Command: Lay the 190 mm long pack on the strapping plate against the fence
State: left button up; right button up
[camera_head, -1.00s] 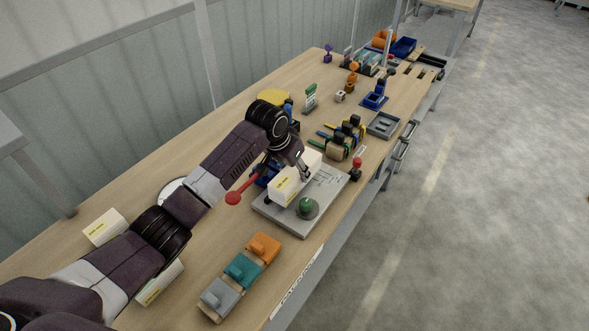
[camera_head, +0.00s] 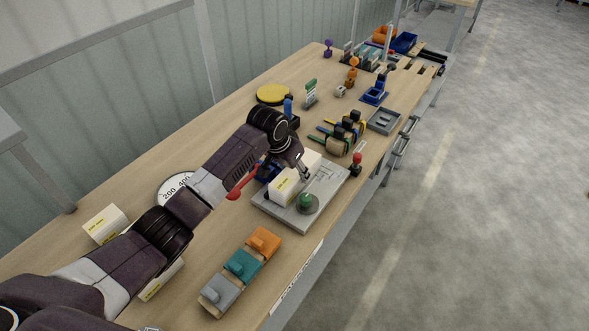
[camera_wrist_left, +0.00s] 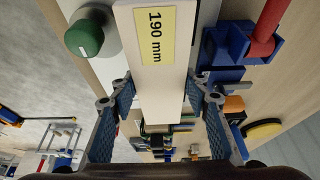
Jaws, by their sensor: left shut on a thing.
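The 190 mm pack (camera_head: 285,192) is a white box with a yellow label; the label reads "190 mm" in the left wrist view (camera_wrist_left: 154,38). My left gripper (camera_head: 300,168) is shut on the pack, with a blue-padded finger at each side of it (camera_wrist_left: 161,95). The pack is over the grey strapping plate (camera_head: 325,192), lengthwise along it. I cannot tell whether it touches the plate. The fence is not clearly visible, so contact with it cannot be told. My right gripper is out of view.
A green knob (camera_head: 305,201) stands at the plate's near end. A blue part (camera_head: 267,173) with a red lever (camera_head: 238,190) is beside the plate. Another white pack (camera_head: 105,226) lies at left. Orange, teal and grey blocks (camera_head: 240,266) stand in front. Strap reels (camera_head: 343,137) are beyond.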

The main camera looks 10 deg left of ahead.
pick_arm(q)
jog(key=o, duration=1.7)
jog(key=shift+f, duration=0.1)
jog(key=shift+c, duration=0.2)
jog(key=shift+f, duration=0.1)
jog(key=v, duration=1.2)
jog(key=shift+s, duration=0.1)
